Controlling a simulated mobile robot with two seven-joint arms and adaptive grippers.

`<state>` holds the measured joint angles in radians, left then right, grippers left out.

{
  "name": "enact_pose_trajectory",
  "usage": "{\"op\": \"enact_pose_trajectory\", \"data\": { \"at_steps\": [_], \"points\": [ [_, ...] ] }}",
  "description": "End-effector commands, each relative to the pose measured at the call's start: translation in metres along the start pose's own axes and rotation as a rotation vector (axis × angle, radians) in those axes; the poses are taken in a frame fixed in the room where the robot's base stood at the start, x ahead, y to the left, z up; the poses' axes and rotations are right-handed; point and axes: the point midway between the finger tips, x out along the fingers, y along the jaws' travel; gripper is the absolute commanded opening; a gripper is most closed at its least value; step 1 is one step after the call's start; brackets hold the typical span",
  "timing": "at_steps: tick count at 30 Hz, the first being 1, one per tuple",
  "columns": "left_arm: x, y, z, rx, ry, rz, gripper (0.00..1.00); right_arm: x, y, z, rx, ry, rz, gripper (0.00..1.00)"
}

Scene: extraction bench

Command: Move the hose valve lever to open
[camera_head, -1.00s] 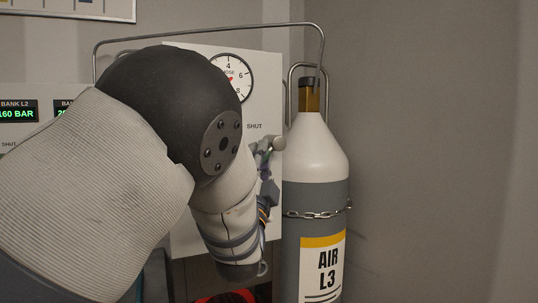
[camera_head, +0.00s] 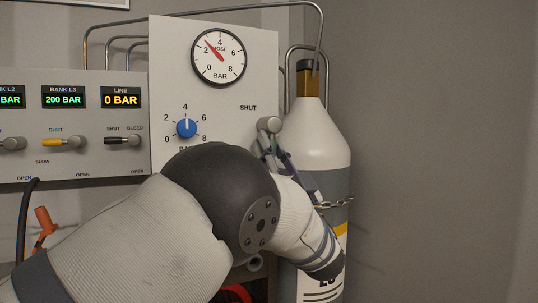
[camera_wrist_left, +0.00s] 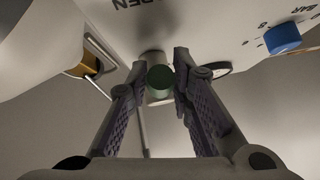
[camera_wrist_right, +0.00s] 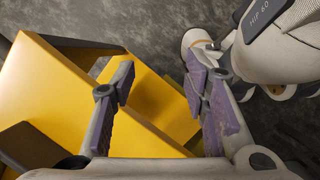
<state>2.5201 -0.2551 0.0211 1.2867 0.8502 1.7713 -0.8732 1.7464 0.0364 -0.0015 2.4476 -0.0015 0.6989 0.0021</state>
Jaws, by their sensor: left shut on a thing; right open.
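The hose valve lever is at the right edge of the white panel (camera_head: 262,70), below the SHUT label. Its grey round end (camera_head: 269,125) shows in the head view. In the left wrist view its green end face (camera_wrist_left: 160,77) lies between the fingers. My left gripper (camera_head: 274,156) is shut on the lever; my forearm hides the panel below, including any OPEN label in the head view. The hose gauge (camera_head: 218,56) needle points between 2 and 4. My right gripper (camera_wrist_right: 162,88) is open and empty, seen only in its own wrist view.
A white and grey air cylinder (camera_head: 316,145) with a chain stands close to the right of the lever. A blue regulator knob (camera_head: 186,128) and a bank panel (camera_head: 70,125) are to the left. A yellow box-like thing (camera_wrist_right: 60,90) lies beyond my right gripper.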

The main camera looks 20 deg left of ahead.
Motion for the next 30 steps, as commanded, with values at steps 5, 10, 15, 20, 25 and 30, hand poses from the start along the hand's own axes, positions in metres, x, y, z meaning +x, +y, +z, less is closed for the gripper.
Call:
{"op": "enact_pose_trajectory", "data": {
  "at_steps": [5, 10, 15, 20, 25, 30],
  "points": [
    [0.0006, 0.003, -0.0011, -0.041, -0.008, -0.038, 0.0, 0.0063, 0.0002, 0.0026, -0.001, -0.015, 0.001, 0.41],
    [0.0016, 0.0036, -0.0027, -0.059, -0.012, -0.055, 0.0, 0.008, 0.0003, 0.0033, -0.001, -0.019, 0.001, 0.41],
    [0.0024, 0.0035, -0.0038, -0.064, -0.012, -0.06, 0.0, 0.0082, 0.0003, 0.0033, -0.001, -0.019, 0.001, 0.41],
    [0.0027, 0.0033, -0.0042, -0.063, -0.011, -0.06, 0.0, 0.008, 0.0003, 0.0033, -0.001, -0.019, 0.001, 0.41],
    [0.0029, 0.0031, -0.0042, -0.063, -0.011, -0.06, 0.34, 0.0079, 0.0003, 0.0032, -0.001, -0.019, 0.001, 0.41],
    [0.0017, 0.0035, -0.003, -0.061, -0.013, -0.059, 0.41, 0.0081, 0.0002, 0.0033, -0.001, -0.019, 0.001, 0.41]
  ]
}}
